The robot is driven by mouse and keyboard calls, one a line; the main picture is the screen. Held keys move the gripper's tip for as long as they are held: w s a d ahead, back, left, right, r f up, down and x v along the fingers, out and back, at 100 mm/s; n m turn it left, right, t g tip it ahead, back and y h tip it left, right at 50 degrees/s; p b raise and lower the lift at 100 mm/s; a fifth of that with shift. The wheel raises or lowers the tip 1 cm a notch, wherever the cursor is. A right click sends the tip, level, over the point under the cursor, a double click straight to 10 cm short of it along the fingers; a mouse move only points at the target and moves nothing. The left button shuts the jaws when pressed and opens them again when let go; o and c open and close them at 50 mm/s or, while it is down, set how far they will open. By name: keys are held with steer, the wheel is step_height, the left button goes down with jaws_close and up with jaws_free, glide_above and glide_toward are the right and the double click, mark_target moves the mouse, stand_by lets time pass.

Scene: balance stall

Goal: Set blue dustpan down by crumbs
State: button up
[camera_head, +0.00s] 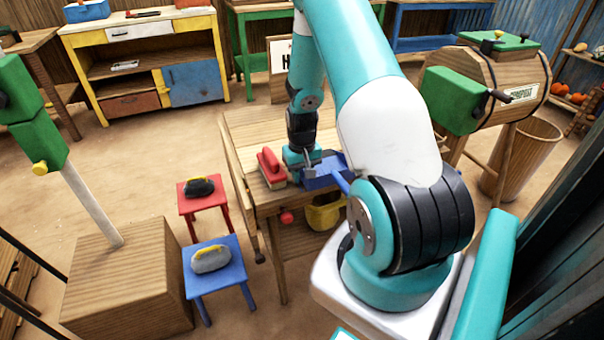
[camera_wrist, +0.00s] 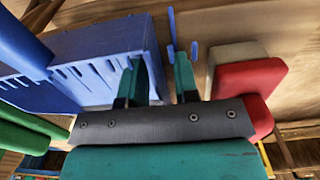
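The blue dustpan (camera_head: 322,173) rests on the wooden workbench (camera_head: 240,130), beside my gripper. In the wrist view the dustpan (camera_wrist: 85,55) fills the upper left, its ribbed side facing me. My gripper (camera_head: 306,168) is low over the bench top, partly hidden by my arm. In the wrist view its two fingers (camera_wrist: 162,82) stand apart with a gap between them. The left finger overlaps the dustpan's right end; I cannot tell whether they touch. Small blue pieces (camera_wrist: 172,35) show beyond the fingers; what they are is unclear. I cannot make out any crumbs.
A red brush (camera_head: 270,165) lies left of my gripper on the bench; it also shows in the wrist view (camera_wrist: 245,85). A yellow bucket (camera_head: 322,215) is below the bench top. A red stool (camera_head: 203,203) and a blue stool (camera_head: 225,280) stand left, each bearing a weight.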

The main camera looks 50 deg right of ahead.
step_height(320, 180, up, 12)
steer(key=w+a+r+n, duration=0.25)
steer(key=a+r, duration=0.25)
steer(key=a, duration=0.4)
steer(key=s+a+r+n+t+y, duration=0.15)
steer(key=a+r, duration=0.25)
steer(key=a, duration=0.4)
steer(key=s+a+r+n+y, duration=0.1)
steer(key=s+a+r+n, duration=0.15)
steer(key=a, duration=0.55)
steer(key=s+a+r+n+y, duration=0.1)
steer(key=s+a+r+n, duration=0.2)
steer(key=s+a, duration=0.3)
steer(key=s+a+r+n+g, duration=0.1)
steer(key=s+a+r+n, duration=0.2)
steer(key=s+a, duration=0.4)
steer(key=shift+s+a+n+y, duration=0.2)
steer(key=shift+s+n+y, duration=0.15)
steer(key=shift+s+n, duration=0.1)
steer(key=shift+w+g, duration=0.1)
steer(key=shift+g, duration=0.15)
